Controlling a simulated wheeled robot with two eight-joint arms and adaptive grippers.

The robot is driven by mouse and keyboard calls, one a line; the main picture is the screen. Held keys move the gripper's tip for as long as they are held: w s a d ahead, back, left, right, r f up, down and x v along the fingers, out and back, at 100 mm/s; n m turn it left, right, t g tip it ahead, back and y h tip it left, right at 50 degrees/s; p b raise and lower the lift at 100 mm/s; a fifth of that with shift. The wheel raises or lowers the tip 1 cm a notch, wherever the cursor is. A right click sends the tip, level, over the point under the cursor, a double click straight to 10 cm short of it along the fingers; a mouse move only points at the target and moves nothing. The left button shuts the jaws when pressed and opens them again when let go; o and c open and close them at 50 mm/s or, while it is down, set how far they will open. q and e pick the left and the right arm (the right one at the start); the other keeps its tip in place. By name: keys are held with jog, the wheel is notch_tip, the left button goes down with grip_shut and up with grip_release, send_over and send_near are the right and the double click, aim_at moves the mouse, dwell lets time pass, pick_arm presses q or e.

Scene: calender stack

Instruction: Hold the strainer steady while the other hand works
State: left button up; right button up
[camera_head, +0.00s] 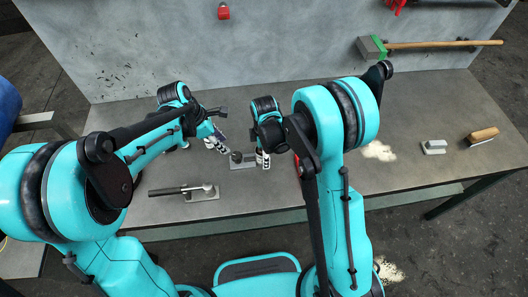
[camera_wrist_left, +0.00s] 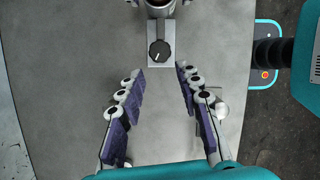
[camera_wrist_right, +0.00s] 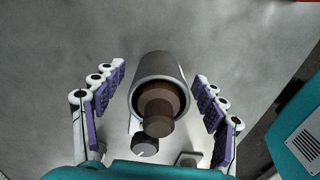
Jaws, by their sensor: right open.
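A grey metal cylinder (camera_wrist_right: 160,72) with a brown stepped round piece in its open end shows in the right wrist view. I cannot tell if it is the strainer. A dark knob (camera_wrist_right: 145,144) is beside it; the knob (camera_wrist_left: 159,50) and its grey base plate (camera_wrist_left: 154,64) also show in the left wrist view, with the cylinder cut off at the top edge. My right gripper (camera_wrist_right: 158,73) is open, its fingers on either side of the cylinder with gaps visible. My left gripper (camera_wrist_left: 161,71) is open and empty, its tips near the knob end of the plate.
A black-handled tool (camera_head: 176,190) lies on the near left of the grey bench (camera_head: 320,118). A block with a handle (camera_head: 433,147), a wood-handled brush (camera_head: 482,135) and pale powder (camera_head: 379,151) are at right.

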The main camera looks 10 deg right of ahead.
jog(key=c, duration=1.5)
pick_arm(q)
jog(key=o, duration=0.5)
pick_arm(e)
jog(key=shift+c, duration=0.8)
pick_arm(q)
notch_tip(320, 180, up, 6)
jog(key=n+y, duration=0.4)
jog(key=n, duration=1.8)
send_over(236, 155)
jog(key=m, duration=0.3)
jog(key=shift+m, duration=0.4)
notch_tip(236, 155, down, 15)
jog(key=shift+f, duration=0.1)
